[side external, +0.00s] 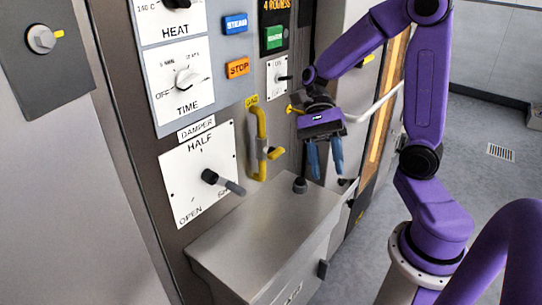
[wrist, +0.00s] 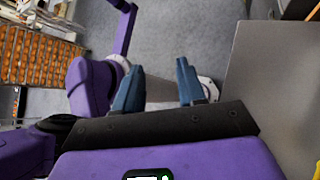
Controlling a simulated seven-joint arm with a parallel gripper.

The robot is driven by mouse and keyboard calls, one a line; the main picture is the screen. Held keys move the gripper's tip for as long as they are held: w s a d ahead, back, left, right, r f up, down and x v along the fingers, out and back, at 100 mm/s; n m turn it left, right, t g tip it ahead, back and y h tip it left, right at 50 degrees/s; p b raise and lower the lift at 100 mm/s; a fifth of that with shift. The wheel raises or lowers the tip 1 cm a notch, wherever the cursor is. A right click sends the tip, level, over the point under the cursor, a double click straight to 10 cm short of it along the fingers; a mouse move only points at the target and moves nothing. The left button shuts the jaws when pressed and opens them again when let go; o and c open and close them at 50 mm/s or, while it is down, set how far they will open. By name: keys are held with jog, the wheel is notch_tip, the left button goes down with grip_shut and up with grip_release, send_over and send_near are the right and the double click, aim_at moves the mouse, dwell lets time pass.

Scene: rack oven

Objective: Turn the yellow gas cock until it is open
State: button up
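The yellow gas cock (side external: 276,153) is a short yellow lever on a yellow pipe (side external: 261,125) on the oven's front panel, under a yellow GAS label (side external: 252,101). The lever points to the right and slightly toward the camera. My gripper (side external: 325,174) is to the right of the cock, apart from it, with its blue fingers pointing down. The fingers are spread with nothing between them, and in the wrist view the gripper (wrist: 157,62) is also open and empty. A yellow bit (wrist: 317,170) shows at the lower right corner of the wrist view; I cannot tell what it is.
A grey metal box (side external: 262,235) with a dark knob (side external: 300,185) juts out below the pipe. A damper handle (side external: 223,182) sticks out to the left. A small switch (side external: 284,78) and a yellow piece (side external: 294,109) are near my wrist. Open floor (side external: 480,190) lies to the right.

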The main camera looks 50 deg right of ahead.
jog(key=w+d+r+m+t+y, duration=0.1)
jog(key=w+d+m+t+y, duration=1.1)
jog(key=m, duration=1.3)
jog(key=t+h, duration=0.2)
jog(key=h, duration=0.1)
send_near(271, 154)
jog(key=x, duration=1)
jog(key=shift+w+d+f, duration=0.1)
jog(key=shift+f, duration=0.25)
jog(key=c, duration=0.7)
